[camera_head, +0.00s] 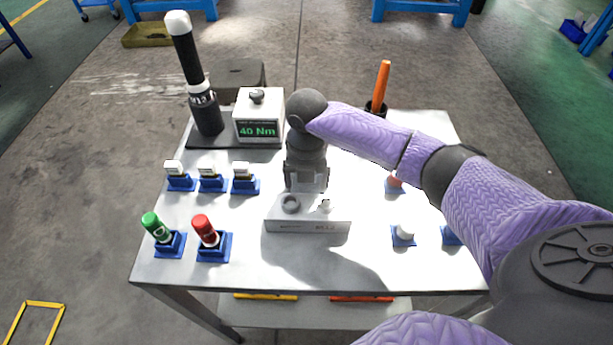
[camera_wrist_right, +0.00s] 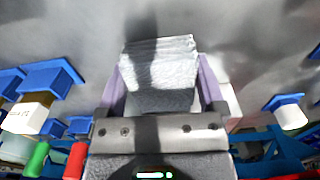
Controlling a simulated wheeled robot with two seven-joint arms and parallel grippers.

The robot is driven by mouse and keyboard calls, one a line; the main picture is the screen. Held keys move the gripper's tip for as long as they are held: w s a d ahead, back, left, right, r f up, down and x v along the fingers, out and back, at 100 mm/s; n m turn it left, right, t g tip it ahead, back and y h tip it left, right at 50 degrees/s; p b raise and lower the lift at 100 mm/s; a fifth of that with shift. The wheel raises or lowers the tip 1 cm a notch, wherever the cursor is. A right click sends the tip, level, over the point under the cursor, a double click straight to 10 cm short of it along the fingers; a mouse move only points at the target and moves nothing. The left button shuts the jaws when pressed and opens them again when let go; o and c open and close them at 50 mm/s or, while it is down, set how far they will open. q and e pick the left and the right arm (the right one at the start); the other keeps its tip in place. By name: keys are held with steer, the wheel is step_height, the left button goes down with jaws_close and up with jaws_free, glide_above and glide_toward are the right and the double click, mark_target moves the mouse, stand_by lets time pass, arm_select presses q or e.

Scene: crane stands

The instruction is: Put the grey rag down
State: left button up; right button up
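The grey rag (camera_wrist_right: 160,80) is a pale, folded, ribbed pad. In the right wrist view it fills the space between the two purple fingers of my right gripper (camera_wrist_right: 162,92), which looks shut on it. In the head view my right gripper (camera_head: 306,182) points down over the middle of the pale table (camera_head: 350,265), just behind a low white holder. The rag cannot be made out there, so its gap to the tabletop cannot be told. My left gripper is not in view.
The white holder (camera_head: 307,226) stands in front of my gripper. A torque tester (camera_head: 258,118) and black-and-white tool (camera_head: 203,100) stand back left. Blue stands hold a green bottle (camera_head: 154,226), a red bottle (camera_head: 205,230) and white items (camera_head: 211,173). An orange-handled tool (camera_head: 381,85) stands back right.

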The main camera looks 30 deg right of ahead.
steer(key=shift+o, duration=0.5)
steer(key=shift+r, duration=0.4)
step_height(320, 180, up, 7)
steer(key=p, duration=0.3)
steer(key=shift+p, duration=0.3)
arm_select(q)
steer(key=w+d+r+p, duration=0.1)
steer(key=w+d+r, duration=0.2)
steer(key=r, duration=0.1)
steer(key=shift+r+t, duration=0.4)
arm_select(e)
step_height(320, 180, up, 4)
steer(key=shift+r, duration=0.25)
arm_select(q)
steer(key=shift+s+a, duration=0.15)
arm_select(e)
steer(key=shift+a, duration=0.1)
